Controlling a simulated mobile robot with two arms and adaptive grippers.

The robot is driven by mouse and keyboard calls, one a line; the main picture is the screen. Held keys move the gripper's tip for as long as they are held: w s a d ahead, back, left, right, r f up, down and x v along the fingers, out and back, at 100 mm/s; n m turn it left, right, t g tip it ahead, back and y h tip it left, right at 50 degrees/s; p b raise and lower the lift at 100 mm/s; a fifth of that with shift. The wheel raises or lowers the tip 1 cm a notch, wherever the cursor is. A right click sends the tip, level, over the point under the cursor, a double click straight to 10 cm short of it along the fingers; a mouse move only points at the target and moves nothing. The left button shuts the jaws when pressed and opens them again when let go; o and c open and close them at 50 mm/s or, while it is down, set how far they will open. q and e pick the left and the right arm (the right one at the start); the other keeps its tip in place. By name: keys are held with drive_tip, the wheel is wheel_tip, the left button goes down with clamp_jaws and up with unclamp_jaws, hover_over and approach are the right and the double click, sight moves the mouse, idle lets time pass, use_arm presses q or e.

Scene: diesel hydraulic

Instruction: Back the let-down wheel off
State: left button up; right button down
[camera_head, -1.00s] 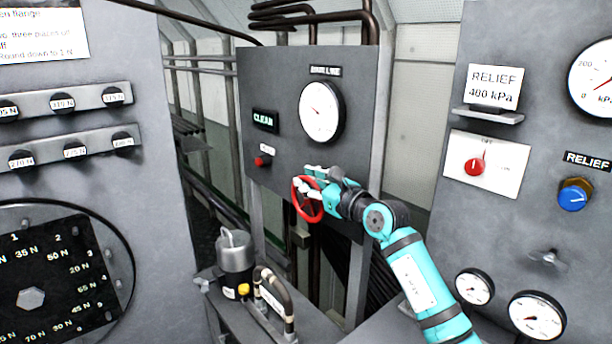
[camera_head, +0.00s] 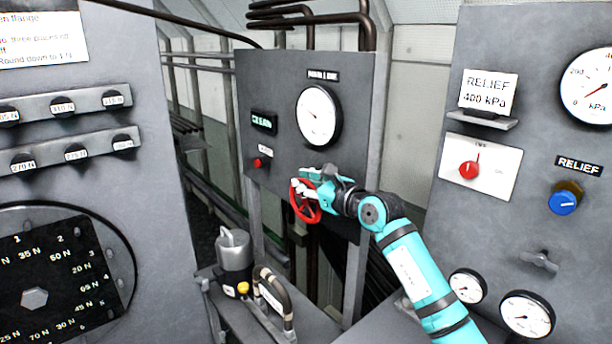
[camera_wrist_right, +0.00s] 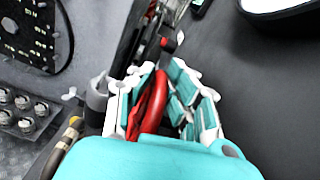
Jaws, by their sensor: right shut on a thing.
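The red let-down wheel (camera_head: 305,203) sits low on the grey middle panel, under a round white gauge (camera_head: 319,115). My right gripper (camera_head: 308,189) is at the wheel's upper right side and is shut on its rim. In the right wrist view the red rim (camera_wrist_right: 155,100) passes between the teal and white fingers (camera_wrist_right: 168,92). The fingers and palm hide part of the wheel. The gauge needle points to the upper left. My left gripper is not in view.
Beside the gauge are a green-lit CLEAN sign (camera_head: 263,123) and a red button (camera_head: 258,163). A grey canister (camera_head: 235,250) and a hose-like handle (camera_head: 273,292) stand below left. The RELIEF panel (camera_head: 530,130) stands close on the right, with a blue knob (camera_head: 564,202).

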drive_tip(key=g+p, duration=0.1)
drive_tip(key=w+g+h+p, duration=0.1)
drive_tip(key=p, duration=0.1)
drive_tip(key=shift+a+r, duration=0.25)
drive_tip(key=shift+r, duration=0.1)
drive_tip(key=shift+f+h+p, duration=0.1)
drive_tip(key=shift+h+p, duration=0.3)
drive_tip(key=shift+p, duration=0.2)
drive_tip(key=shift+w+a+f+g+h+p, duration=0.2)
drive_tip(key=shift+g+h+p, duration=0.1)
drive_tip(key=shift+g, duration=0.2)
drive_tip(key=shift+w+a+f+g+h+p, duration=0.1)
drive_tip(key=shift+w+g+h+p, duration=0.15)
drive_tip(key=shift+g, duration=0.25)
drive_tip(key=shift+a+f+g+h+p, duration=0.1)
drive_tip(key=shift+f+g+h+p, duration=0.2)
drive_tip(key=shift+g, duration=0.2)
drive_tip(key=c, duration=1.6)
unclamp_jaws()
drive_tip(key=shift+w+f, duration=0.1)
drive_tip(key=v, duration=1.2)
